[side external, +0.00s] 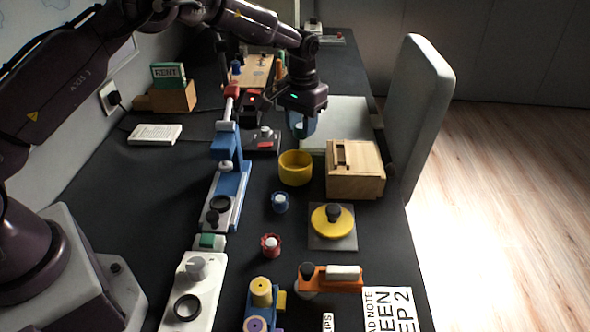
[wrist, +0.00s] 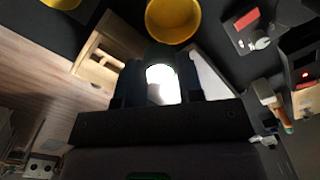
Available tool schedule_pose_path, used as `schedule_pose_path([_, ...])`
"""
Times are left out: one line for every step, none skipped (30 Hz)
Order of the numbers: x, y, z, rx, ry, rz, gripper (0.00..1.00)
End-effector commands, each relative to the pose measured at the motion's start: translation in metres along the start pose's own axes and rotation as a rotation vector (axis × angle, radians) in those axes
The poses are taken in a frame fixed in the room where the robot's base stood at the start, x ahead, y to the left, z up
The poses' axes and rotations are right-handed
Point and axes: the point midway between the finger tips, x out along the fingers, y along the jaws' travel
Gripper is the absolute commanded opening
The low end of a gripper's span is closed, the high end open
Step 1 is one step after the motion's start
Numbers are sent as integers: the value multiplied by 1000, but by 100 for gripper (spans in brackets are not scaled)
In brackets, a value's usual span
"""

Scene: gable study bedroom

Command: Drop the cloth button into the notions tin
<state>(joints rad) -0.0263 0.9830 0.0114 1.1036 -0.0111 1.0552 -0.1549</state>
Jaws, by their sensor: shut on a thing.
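My gripper (side external: 303,124) points down at the far side of the yellow pot, shut on a small dark teal thing (side external: 300,131), which I take to be the cloth button. It is held above the desk and largely hidden by the fingers. In the wrist view a bright white oval (wrist: 162,85) shows between the fingers; I cannot tell whether it is the button's face. A round, open yellow pot (side external: 295,168), the likeliest notions tin, stands upright just nearer the side camera. It also shows in the wrist view (wrist: 172,20), beyond the fingertips. The gripper is apart from it.
A wooden box (side external: 355,180) stands right of the pot, with a white board (side external: 350,122) behind it. A tall blue device (side external: 229,175) stands to the left. A yellow disc with a black knob (side external: 333,221) and small spools lie nearer.

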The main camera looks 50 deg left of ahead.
Motion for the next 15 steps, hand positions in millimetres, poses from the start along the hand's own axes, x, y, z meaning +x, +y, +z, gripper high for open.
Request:
schedule_pose_path([6,0,0,0,-2,0,8])
schedule_pose_path([10,0,0,0,-2,0,8])
schedule_pose_path([14,0,0,0,-2,0,8])
schedule_pose_path([17,0,0,0,-2,0,8])
schedule_pose_path([19,0,0,0,-2,0,8])
schedule_pose_path([22,0,0,0,-1,0,8])
schedule_pose_path([24,0,0,0,-1,0,8])
schedule_pose_path([26,0,0,0,-1,0,8])
schedule_pose_path([28,0,0,0,0,0,8])
schedule_pose_path([29,0,0,0,0,0,8])
schedule_pose_path([29,0,0,0,0,0,8])
schedule_pose_path([30,0,0,0,0,0,8])
schedule_pose_path([30,0,0,0,0,0,8])
schedule_pose_path([30,0,0,0,0,0,8])
schedule_pose_path([30,0,0,0,0,0,8])
